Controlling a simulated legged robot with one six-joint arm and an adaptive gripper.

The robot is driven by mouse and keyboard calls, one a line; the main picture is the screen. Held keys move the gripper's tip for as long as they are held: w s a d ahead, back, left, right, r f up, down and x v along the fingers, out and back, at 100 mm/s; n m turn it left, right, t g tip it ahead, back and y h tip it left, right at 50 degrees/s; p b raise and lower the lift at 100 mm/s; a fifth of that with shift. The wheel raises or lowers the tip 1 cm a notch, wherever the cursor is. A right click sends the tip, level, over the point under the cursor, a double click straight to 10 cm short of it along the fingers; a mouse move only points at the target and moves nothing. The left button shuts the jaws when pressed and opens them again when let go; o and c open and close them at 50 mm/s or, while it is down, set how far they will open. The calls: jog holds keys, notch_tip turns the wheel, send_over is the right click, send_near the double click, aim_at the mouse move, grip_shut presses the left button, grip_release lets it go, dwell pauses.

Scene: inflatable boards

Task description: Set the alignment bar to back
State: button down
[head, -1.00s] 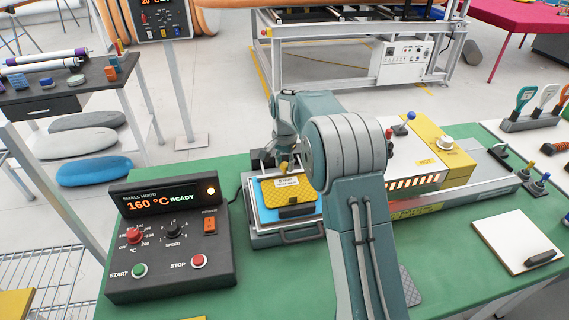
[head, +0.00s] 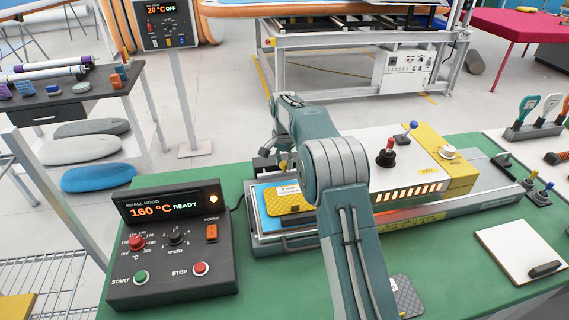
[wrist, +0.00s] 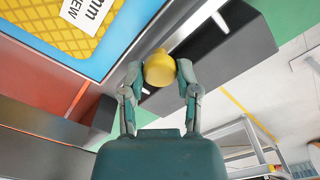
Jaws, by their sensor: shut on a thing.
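My gripper (wrist: 158,78) is shut on a round yellow knob (wrist: 159,66) in the wrist view. A dark grey bar (wrist: 205,62) lies under and beside the knob; I take it for the alignment bar. The knob also shows small in the head view (head: 283,165), at the back edge of the tray. A yellow quilted pad (head: 283,202) with a white label lies on the blue sheet (head: 266,205), in front of the knob.
The heater hood (head: 400,180) with a yellow "HOT" end stands to the right of the pad. The control box (head: 172,245) reads 160 °C READY at the left. A clipboard (head: 515,250) lies at the right.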

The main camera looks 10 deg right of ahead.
aim_at(283, 162)
jog(key=shift+w, duration=0.15)
jog(key=shift+c, duration=1.7)
grip_release()
jog(key=shift+w+f, duration=0.1)
jog(key=shift+a, duration=0.1)
notch_tip(283, 162, up, 12)
jog(key=shift+w, duration=0.1)
